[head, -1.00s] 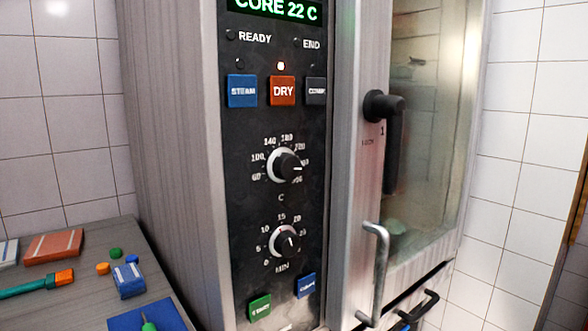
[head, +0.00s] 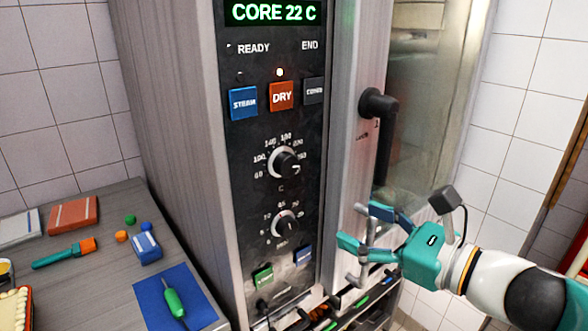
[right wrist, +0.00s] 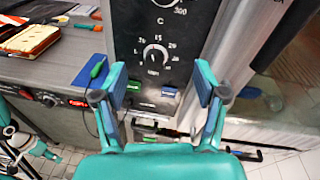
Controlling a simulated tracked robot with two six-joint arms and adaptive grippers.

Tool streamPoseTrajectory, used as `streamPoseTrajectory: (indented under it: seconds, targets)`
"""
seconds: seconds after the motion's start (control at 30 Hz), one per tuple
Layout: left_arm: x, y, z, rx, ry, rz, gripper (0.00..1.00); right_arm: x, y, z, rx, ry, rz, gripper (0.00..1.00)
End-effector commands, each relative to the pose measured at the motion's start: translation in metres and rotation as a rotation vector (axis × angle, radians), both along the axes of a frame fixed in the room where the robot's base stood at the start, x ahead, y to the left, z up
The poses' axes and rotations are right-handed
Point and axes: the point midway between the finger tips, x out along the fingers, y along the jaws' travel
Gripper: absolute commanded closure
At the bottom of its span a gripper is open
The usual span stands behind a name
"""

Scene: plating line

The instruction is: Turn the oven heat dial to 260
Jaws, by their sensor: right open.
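The oven heat dial (head: 287,163) is the upper round knob on the black control panel, with a C below it. Its white mark points right, toward the high end of the scale; the exact number is too blurred to read. In the right wrist view only its bottom edge (right wrist: 163,3) shows at the top. My right gripper (head: 362,226) is open and empty, in front of the oven, right of and below the dial, apart from it. Its two fingers (right wrist: 157,88) frame the lower panel in the right wrist view.
The minute dial (head: 285,225) sits below the heat dial. Steam, orange dry (head: 282,96) and other buttons are above and below. The oven door handle (head: 379,104) projects at right. A grey counter (head: 105,272) at left holds several small things, including a blue mat (head: 152,292).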

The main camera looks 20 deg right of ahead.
Motion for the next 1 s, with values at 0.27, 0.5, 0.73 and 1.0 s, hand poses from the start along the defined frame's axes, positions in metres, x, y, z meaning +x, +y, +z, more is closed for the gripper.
streamPoseTrajectory:
  seconds: [0.27,0.5,0.73,1.0]
  targets:
    - [0.0,0.0,0.005,0.0,0.0,0.0,0.6,-0.002,0.002,0.041,0.099,-0.071,-0.011,0.28]
    - [0.0,0.0,0.004,0.0,0.0,0.0,0.6,0.035,0.021,0.039,0.096,-0.066,-0.009,0.28]
    - [0.0,0.0,0.003,0.0,0.0,0.0,0.6,0.081,0.041,0.039,0.095,-0.065,-0.011,0.28]
    - [0.0,0.0,0.007,0.0,0.0,0.0,0.6,0.124,0.06,0.041,0.094,-0.066,-0.015,0.28]
